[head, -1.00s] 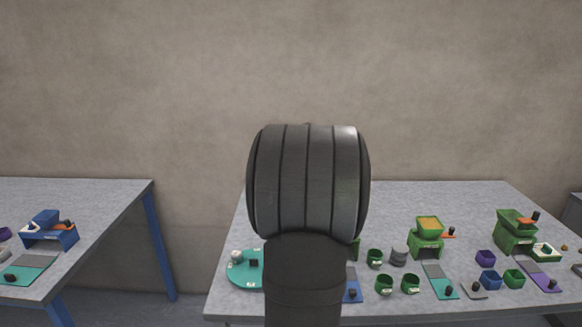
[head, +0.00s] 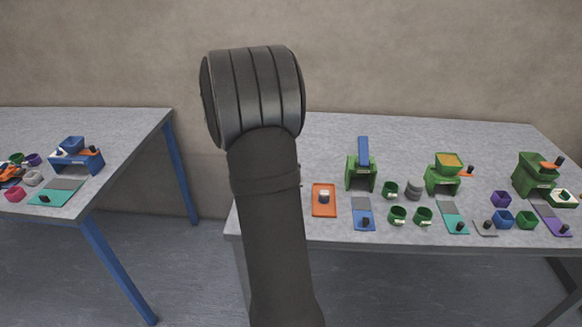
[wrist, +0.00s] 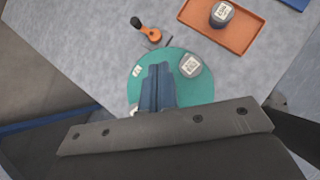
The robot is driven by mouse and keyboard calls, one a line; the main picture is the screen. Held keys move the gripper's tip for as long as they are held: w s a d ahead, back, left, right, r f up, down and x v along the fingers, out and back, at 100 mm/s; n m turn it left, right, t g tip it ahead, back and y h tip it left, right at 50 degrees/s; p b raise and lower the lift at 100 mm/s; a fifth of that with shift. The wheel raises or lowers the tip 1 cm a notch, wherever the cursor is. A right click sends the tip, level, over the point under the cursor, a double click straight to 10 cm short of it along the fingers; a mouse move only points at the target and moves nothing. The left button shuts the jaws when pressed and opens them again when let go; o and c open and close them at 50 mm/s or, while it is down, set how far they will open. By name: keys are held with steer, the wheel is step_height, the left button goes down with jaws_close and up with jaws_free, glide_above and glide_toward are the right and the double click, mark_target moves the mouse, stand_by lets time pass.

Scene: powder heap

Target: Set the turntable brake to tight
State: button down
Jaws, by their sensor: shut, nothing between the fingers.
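The turntable (wrist: 199,92) is a round teal disc in the wrist view. A grey container with a white label (wrist: 190,66) stands on it, and a small white tag (wrist: 137,70) lies near its edge. In the head view my arm hides the turntable.
An orange tray (head: 317,209) with a pale-topped container stands beside the turntable. Right of it are a blue slide plate (head: 364,222), green machines (head: 360,179) and several cups. Another table (head: 120,125) with items stands at the left, across a gap.

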steer(key=shift+a+f+n+t, duration=0.3)
steer(key=shift+a+n, duration=0.2)
steer(key=shift+a, duration=0.3)
steer(key=shift+a+f+n+t, duration=0.15)
steer(key=shift+a+n+t, duration=0.3)
steer(key=shift+a, duration=0.3)
steer(key=x, duration=1)
steer(key=shift+w+d, duration=0.6)
steer(key=shift+w, duration=0.2)
steer(key=shift+w+d, duration=0.6)
steer(key=shift+w, duration=0.25)
